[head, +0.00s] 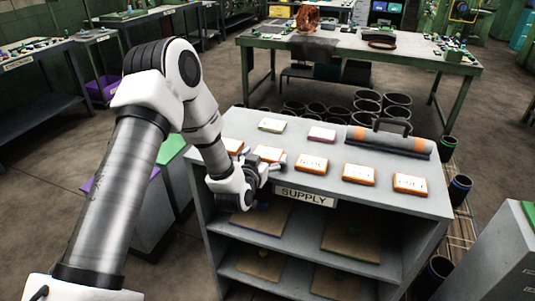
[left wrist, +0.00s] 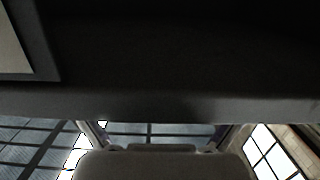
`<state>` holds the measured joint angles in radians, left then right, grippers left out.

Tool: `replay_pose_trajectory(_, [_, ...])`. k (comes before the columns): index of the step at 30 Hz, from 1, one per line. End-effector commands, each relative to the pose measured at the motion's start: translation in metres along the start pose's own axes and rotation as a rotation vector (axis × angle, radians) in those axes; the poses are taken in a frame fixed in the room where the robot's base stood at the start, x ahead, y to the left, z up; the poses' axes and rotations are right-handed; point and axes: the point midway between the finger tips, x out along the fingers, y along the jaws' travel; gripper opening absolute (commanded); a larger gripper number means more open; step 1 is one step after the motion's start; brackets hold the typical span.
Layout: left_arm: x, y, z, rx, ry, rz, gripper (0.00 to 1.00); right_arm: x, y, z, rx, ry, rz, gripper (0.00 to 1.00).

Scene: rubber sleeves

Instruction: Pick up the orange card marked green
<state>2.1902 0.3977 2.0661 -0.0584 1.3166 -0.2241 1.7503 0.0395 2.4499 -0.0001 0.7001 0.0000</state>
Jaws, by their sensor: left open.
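Several orange-edged cards with white labels lie in a row on the grey supply shelf's top (head: 232,122). They include a card at the far left (head: 235,146), a card by my gripper (head: 268,154), a middle card (head: 312,163), a card right of it (head: 358,174) and a rightmost card (head: 410,184). Their markings are too small to read, so I cannot tell which is marked green. My left gripper (head: 276,163) is open and empty at the shelf's front edge, close to the second card from the left; contact is unclear. My right gripper is out of view.
Behind the row lie a green-edged card (head: 271,125) and a pink-edged card (head: 321,134). A grey and orange roll with a handle (head: 388,142) lies at the back right. A SUPPLY sign (head: 305,197) is on the front edge. A dark surface fills much of the left wrist view.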

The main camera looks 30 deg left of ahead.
Motion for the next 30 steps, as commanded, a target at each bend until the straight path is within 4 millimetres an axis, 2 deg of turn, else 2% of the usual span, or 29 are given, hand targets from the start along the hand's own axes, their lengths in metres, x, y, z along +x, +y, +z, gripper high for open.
replay_pose_trajectory(2, [0.0, 0.0, 0.0, 0.0, 0.0, 0.0, 1.0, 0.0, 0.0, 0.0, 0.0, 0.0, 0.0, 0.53])
replay_pose_trajectory(3, [0.0, 0.0, 0.0, 0.0, 0.0, 0.0, 0.93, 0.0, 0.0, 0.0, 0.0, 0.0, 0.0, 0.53])
replay_pose_trajectory(5, [0.0, 0.0, 0.0, 0.0, 0.001, 0.0, 0.72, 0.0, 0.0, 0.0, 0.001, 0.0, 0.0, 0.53])
replay_pose_trajectory(6, [0.0, 0.0, 0.0, 0.0, 0.001, 0.0, 0.57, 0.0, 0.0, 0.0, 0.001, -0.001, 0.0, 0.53])
replay_pose_trajectory(7, [0.0, 0.0, 0.0, 0.0, 0.001, 0.0, 0.53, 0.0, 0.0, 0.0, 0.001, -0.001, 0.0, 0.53])
replay_pose_trajectory(19, [-0.001, 0.0, -0.002, -0.001, 0.0, 0.0, 0.53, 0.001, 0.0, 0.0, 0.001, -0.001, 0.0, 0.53])
replay_pose_trajectory(23, [-0.002, 0.0, -0.012, -0.002, 0.003, -0.001, 0.53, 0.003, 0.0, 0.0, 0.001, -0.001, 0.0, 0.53])
replay_pose_trajectory(28, [-0.006, 0.0, -0.036, -0.003, 0.005, -0.001, 0.53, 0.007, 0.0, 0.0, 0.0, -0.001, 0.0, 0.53])
replay_pose_trajectory(30, [-0.02, 0.0, -0.032, -0.003, -0.001, 0.0, 0.53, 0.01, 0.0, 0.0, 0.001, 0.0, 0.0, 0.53])
